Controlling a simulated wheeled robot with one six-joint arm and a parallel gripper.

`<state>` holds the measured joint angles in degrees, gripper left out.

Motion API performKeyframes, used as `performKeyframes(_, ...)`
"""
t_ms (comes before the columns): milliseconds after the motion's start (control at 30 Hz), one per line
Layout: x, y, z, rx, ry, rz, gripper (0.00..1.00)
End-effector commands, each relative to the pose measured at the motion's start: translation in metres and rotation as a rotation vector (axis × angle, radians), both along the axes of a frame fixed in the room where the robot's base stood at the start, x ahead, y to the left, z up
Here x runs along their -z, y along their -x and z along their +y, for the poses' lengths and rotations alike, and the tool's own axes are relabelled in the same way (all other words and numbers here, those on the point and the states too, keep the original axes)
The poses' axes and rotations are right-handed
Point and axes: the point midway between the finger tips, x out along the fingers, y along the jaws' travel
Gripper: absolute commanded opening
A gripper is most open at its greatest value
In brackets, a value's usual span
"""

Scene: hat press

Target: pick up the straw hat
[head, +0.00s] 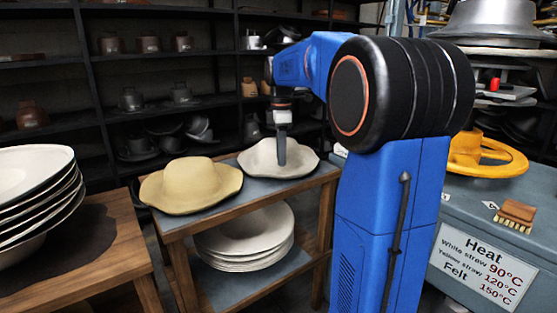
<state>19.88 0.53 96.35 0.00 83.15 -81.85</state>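Two hats rest on the grey-blue top of a wooden cart (222,207). A tan-yellow hat (190,185) with a wavy brim lies at the left, and an off-white hat (256,160) lies to its right, farther back. I cannot tell from the texture which is straw. My gripper (282,160) points down at the off-white hat, its dark finger overlapping the crown. The fingers line up from this side, so their opening and any contact with the hat are hidden. The tan-yellow hat is clear of my gripper.
A stack of pale hats (245,240) sits on the cart's lower shelf. Another stack of pale, wide-brimmed pieces (35,190) stands on a wooden table (125,240) at left. A press with a yellow wheel (488,155), brush (516,214) and heat sign (480,268) is at right. Dark shelves line the back.

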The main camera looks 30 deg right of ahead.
Motion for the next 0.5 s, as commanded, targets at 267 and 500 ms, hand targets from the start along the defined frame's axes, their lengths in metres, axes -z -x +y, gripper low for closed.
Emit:
performKeyframes(267, 0.018, 0.001, 0.0, 0.0, 0.0, 0.001, 0.3)
performKeyframes(500, 0.05, 0.005, 0.001, 0.0, -0.001, 0.002, 0.3)
